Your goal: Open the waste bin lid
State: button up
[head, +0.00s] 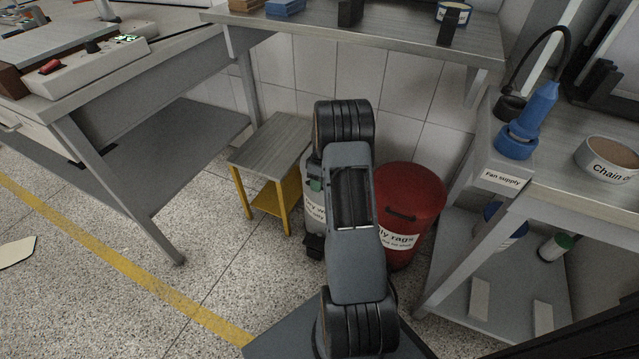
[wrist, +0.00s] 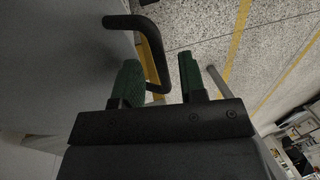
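A pale grey bin (head: 312,208) stands on the floor behind my arm in the head view; its label is partly hidden and its lid is mostly covered by my arm. In the wrist view a black bent handle (wrist: 150,36) stands out from a smooth grey surface (wrist: 60,60), which looks like part of this bin. My gripper (wrist: 160,62) has two green fingers, set apart, with the handle's bar passing between them or just beyond; I cannot tell whether they touch it. In the head view a small green part of my gripper (head: 316,184) shows at the bin.
A red bin with an oily rags label (head: 412,200) stands close on the right. A small stool (head: 273,145) with yellow legs is on the left. A bench (head: 375,35) overhangs behind, and a fan supply bench (head: 545,180) is at right.

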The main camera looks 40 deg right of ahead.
jog(key=shift+c, duration=0.4)
grip_shut()
